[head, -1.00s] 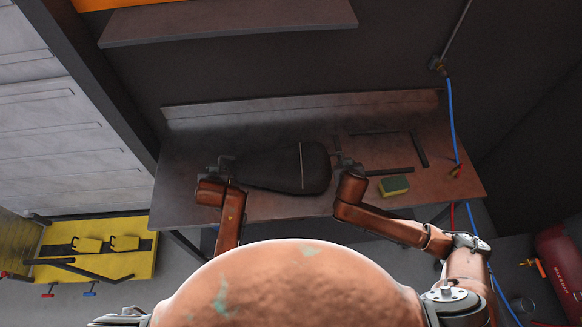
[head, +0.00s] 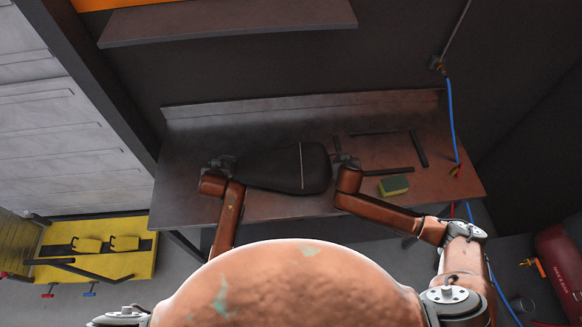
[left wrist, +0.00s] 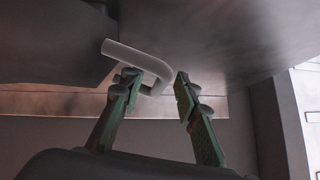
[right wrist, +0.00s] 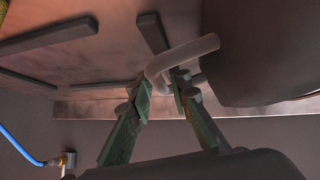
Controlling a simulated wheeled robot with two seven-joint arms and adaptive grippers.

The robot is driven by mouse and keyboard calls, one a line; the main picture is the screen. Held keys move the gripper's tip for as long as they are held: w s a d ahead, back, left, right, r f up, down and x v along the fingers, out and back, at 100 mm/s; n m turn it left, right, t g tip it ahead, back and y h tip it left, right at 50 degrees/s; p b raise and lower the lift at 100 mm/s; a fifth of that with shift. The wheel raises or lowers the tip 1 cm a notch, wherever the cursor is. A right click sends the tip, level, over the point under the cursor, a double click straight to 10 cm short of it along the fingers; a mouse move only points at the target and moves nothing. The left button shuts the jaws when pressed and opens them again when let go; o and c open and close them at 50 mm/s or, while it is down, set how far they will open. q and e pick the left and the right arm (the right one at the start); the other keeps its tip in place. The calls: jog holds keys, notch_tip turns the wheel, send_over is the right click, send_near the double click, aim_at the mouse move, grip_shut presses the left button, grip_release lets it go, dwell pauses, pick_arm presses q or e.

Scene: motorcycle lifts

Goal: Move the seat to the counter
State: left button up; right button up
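The black seat (head: 285,168) lies over the counter (head: 270,209), its broad end to the right. I cannot tell for sure that it rests fully on the top. It fills the upper left of the left wrist view (left wrist: 55,40) and the upper right of the right wrist view (right wrist: 265,50). A bent grey handle sticks out at each end, one in the left wrist view (left wrist: 135,58) and one in the right wrist view (right wrist: 185,55). My left gripper (left wrist: 157,84) is open, its fingers apart around the handle's bend. My right gripper (right wrist: 160,88) is open around the other handle.
A yellow-green sponge (head: 393,185) and dark flat bars (head: 418,148) lie on the counter to the right. A shelf (head: 230,22) hangs above. A blue hose (head: 452,115) runs down at right. The counter's left end is bare.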

pick_arm(q)
jog(key=c, duration=0.5)
pick_arm(e)
grip_shut()
pick_arm(q)
grip_shut()
jog(key=shift+w+r, duration=0.1)
pick_arm(e)
jog(key=shift+r, duration=0.1)
